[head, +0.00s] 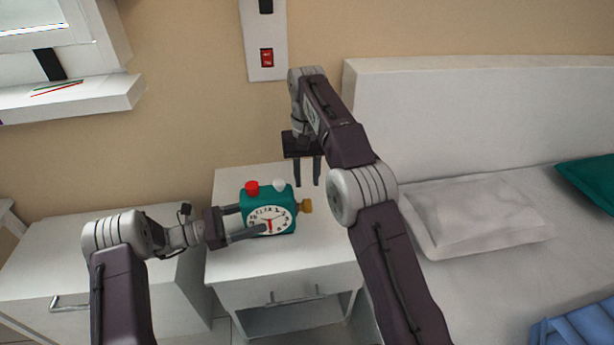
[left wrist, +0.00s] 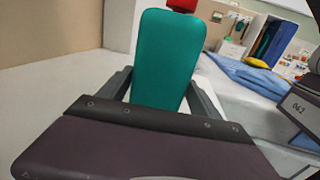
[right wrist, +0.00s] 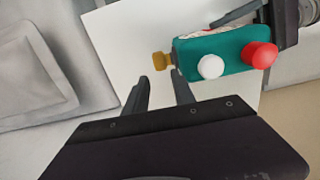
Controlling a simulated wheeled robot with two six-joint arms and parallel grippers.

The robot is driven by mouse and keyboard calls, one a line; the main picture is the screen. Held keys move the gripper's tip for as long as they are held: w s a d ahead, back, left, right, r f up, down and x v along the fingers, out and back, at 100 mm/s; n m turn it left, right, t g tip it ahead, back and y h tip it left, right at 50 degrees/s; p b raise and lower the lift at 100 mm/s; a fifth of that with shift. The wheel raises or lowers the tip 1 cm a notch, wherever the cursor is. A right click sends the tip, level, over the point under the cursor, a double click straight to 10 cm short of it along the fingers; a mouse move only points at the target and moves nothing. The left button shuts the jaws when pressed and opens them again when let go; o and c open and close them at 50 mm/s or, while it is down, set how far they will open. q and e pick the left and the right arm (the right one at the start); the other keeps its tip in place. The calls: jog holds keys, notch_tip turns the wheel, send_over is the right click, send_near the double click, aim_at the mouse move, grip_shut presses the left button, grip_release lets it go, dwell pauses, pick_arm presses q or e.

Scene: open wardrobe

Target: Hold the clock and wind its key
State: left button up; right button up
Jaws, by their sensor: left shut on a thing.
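The teal clock (head: 269,213) stands on the white nightstand, its white dial facing the front, with a red button (head: 252,187) and a white button (head: 278,184) on top. Its yellow key (head: 306,206) sticks out of the right side; the key also shows in the right wrist view (right wrist: 162,60). My left gripper (head: 248,222) is shut on the clock's left part; the clock's teal side (left wrist: 166,60) fills the space between its fingers in the left wrist view. My right gripper (head: 307,185) points down, open and empty, above and behind the key, not touching it.
The white nightstand (head: 235,270) has clear top around the clock. A bed with a grey pillow (head: 474,214) and a teal pillow (head: 590,182) lies to the right. A wall panel with a red switch (head: 267,58) is behind. Another white cabinet (head: 60,260) stands left.

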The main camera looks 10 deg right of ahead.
aim_at(311, 203)
jog(key=shift+r, duration=0.25)
jog(key=o, duration=0.4)
jog(key=shift+o, duration=0.9)
jog(key=shift+d+n, duration=0.2)
jog(key=shift+n, duration=0.2)
jog(key=shift+s+d+r+n+y, duration=0.15)
jog(key=shift+d+n+y, duration=0.15)
jog(key=shift+n, duration=0.5)
jog(key=s+d+r+n+t+y, duration=0.15)
jog(key=d+n+y, duration=0.3)
jog(key=n, duration=1.15)
jog(key=shift+h, duration=0.25)
jog(key=x, duration=1.2)
jog(key=shift+s, duration=0.25)
